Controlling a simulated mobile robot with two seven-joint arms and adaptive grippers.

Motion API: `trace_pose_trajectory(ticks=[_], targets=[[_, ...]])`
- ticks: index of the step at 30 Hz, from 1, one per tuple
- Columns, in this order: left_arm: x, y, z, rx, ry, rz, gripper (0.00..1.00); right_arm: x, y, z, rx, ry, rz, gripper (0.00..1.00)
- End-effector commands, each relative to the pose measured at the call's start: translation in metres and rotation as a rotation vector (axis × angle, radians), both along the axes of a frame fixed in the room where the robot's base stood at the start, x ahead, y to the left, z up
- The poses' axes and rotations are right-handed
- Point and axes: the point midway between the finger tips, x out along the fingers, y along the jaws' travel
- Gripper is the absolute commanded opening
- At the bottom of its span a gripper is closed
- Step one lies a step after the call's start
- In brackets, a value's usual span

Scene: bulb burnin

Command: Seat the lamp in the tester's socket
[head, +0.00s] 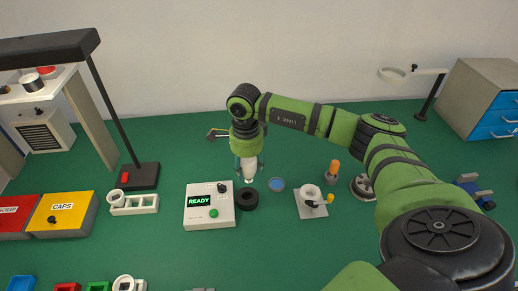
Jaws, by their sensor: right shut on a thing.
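My right gripper (249,170) points down above the green bench, shut on a pale lamp (250,175). Only the lower part of the lamp shows; the fingers cover the rest. I cannot tell whether this ring is the tester's socket. The lamp appears above the ring, with no contact visible. My left gripper is out of view.
A white fixture (303,207) with a ring and an orange-tipped lever stands to the right, near an orange-topped item (332,172). A blue disc (277,184) lies between.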

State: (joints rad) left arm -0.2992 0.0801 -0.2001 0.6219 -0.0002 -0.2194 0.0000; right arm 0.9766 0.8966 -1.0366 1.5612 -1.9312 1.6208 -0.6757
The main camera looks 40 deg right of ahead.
Motion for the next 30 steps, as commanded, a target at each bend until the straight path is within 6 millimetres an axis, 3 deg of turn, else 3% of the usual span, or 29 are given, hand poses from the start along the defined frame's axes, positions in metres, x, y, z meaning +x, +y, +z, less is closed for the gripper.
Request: trace_pose_trajectory(ticks=[8,25,30], targets=[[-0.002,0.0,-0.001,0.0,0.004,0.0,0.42,0.0,0.004,-0.009,0.0,0.001,0.012,0.18],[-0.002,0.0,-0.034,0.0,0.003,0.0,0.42,0.0,0.004,-0.059,0.001,0.001,0.012,0.18],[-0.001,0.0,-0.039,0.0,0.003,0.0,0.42,0.0,0.004,-0.063,0.002,-0.001,0.012,0.18]])
